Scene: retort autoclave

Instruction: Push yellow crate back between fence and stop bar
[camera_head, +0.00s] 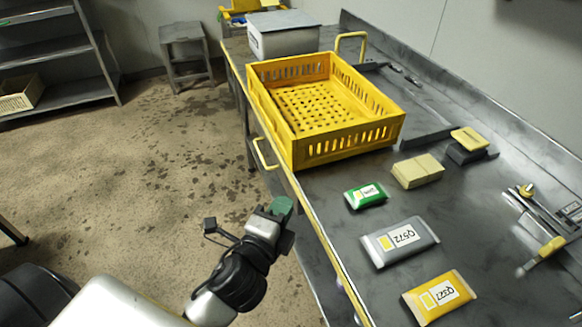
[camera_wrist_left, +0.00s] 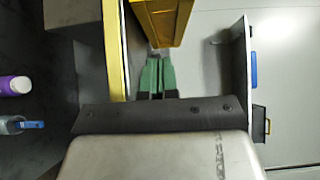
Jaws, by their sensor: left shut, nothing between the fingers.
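The yellow crate (camera_head: 345,143) is an empty, slotted open box on the metal table. Its near left corner lies at the table's left edge. My left gripper (camera_head: 283,206) is shut and empty, beside the table's left edge and nearer me than the crate. In the left wrist view its green fingertips (camera_wrist_left: 157,60) lie together just below the yellow crate (camera_wrist_left: 165,20); I cannot tell whether they touch it. A low dark metal bar (camera_head: 426,137) lies right of the crate, perhaps the stop bar. I cannot surely tell which part is the fence. My right gripper is not in view.
A yellow loop handle (camera_head: 264,154) sticks out at the table's left edge. Green (camera_head: 366,195), grey (camera_head: 399,243) and orange (camera_head: 438,297) packs lie nearer me. A grey box (camera_head: 283,36) stands behind the crate. The floor left of the table is mostly clear.

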